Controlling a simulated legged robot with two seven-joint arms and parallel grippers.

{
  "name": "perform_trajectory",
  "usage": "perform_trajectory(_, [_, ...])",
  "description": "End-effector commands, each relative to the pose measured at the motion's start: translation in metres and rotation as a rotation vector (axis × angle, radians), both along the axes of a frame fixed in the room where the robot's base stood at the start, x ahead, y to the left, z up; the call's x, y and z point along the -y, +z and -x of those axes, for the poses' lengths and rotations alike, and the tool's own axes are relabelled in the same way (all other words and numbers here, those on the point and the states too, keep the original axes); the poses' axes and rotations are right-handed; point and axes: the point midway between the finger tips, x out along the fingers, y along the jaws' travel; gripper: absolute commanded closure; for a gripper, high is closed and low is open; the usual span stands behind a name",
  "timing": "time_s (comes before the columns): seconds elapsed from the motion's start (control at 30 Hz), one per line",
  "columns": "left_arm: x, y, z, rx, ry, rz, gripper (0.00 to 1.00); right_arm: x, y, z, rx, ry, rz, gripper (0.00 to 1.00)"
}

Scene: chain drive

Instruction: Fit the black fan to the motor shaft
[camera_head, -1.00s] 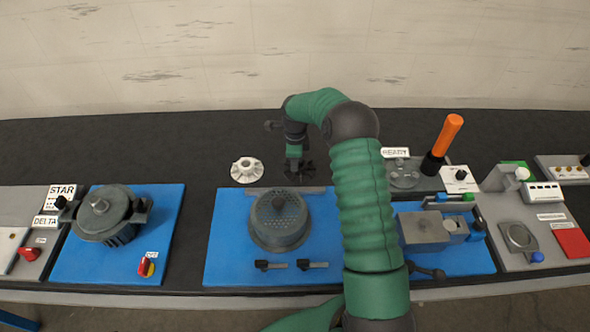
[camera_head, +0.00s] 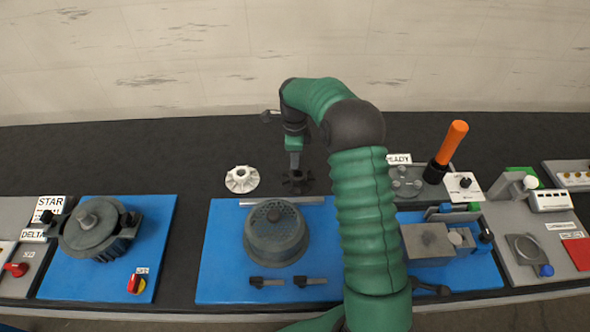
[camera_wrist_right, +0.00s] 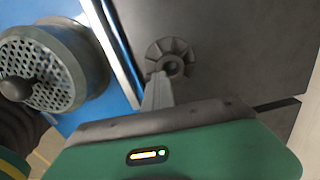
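The black fan (camera_head: 305,183) lies on the dark bench behind the middle blue mat. It also shows in the right wrist view (camera_wrist_right: 185,52). My right gripper (camera_head: 296,174) points down at the fan, its tip at or just over the hub. In the right wrist view its finger (camera_wrist_right: 158,92) reaches the hub's edge; whether it grips the hub cannot be told. The grey motor (camera_head: 100,235) stands on the left blue mat, with a short shaft (camera_head: 88,218) on top. My left gripper is out of view.
A white fan (camera_head: 242,179) lies left of the black one. A perforated grey cowl (camera_head: 262,245) and two dark clips sit on the middle blue mat (camera_head: 220,270). An orange-handled tool (camera_head: 451,143) stands at right. The bench behind the fans is clear.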

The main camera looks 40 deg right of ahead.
Motion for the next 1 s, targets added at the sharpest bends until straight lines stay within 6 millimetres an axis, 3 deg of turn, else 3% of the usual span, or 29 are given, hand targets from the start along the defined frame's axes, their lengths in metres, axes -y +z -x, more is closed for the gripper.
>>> perform_trajectory(0.27, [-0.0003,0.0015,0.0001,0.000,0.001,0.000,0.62,0.0002,0.0043,-0.0028,0.004,0.002,-0.001,0.98])
perform_trajectory(0.83, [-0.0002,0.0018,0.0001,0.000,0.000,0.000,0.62,-0.0008,0.0055,-0.0028,0.006,0.003,0.001,0.23])
perform_trajectory(1.0, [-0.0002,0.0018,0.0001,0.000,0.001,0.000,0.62,-0.0005,0.0053,-0.0028,0.006,0.003,0.001,0.20])
